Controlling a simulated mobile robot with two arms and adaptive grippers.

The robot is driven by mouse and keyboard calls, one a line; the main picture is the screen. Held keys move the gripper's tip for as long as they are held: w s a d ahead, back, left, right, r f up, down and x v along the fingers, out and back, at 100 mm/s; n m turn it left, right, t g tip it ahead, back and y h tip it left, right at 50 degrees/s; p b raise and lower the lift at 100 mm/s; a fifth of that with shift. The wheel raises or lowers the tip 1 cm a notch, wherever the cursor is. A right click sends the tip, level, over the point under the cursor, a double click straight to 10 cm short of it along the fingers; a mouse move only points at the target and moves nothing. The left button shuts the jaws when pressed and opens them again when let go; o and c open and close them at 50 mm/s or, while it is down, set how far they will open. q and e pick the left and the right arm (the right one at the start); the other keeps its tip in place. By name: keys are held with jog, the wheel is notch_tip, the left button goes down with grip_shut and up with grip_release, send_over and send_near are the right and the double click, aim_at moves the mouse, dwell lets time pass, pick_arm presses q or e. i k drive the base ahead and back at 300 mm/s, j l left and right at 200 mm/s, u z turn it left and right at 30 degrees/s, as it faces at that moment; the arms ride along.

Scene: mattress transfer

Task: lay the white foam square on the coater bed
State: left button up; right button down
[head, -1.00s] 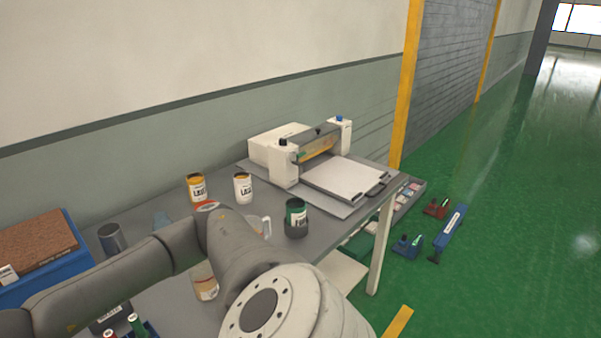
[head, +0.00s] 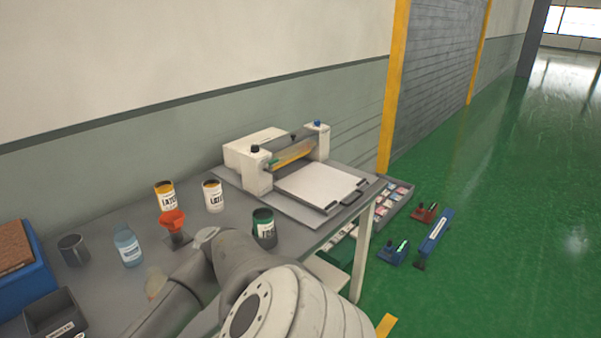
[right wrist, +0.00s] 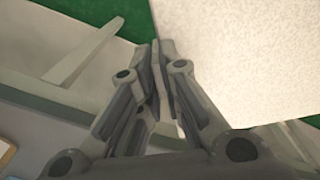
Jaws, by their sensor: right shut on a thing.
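The white foam square (right wrist: 250,55) fills the upper right of the right wrist view, with a pale, speckled face. My right gripper (right wrist: 160,55) is shut on the foam square at its left edge, and its fingers partly cover that edge. The coater stands on the grey bench in the head view, and its flat, pale bed (head: 318,186) faces the right front of the bench. Nothing is seen lying on the bed. Neither gripper shows in the head view, so I cannot tell the distance from the foam to the bed.
My arm crosses the front. Green floor (head: 480,230) is open at right, beyond some tools.

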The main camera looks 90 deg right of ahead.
aim_at(321, 182)
jog(key=k+l, duration=0.25)
jog(key=l, duration=0.3)
jog(key=k+l, duration=0.3)
jog(key=l, duration=0.3)
jog(key=k+l, duration=0.25)
jog(key=l, duration=0.3)
jog(key=k+l, duration=0.25)
jog(key=l, duration=0.35)
jog(key=k+l, duration=0.3)
jog(key=l, duration=0.25)
jog(key=k+l, duration=0.25)
jog(key=l, duration=0.3)
jog(key=k+l+z, duration=0.1)
jog(key=k+l, duration=0.15)
jog(key=l, duration=0.35)
jog(key=k+l, duration=0.25)
jog(key=l, duration=0.3)
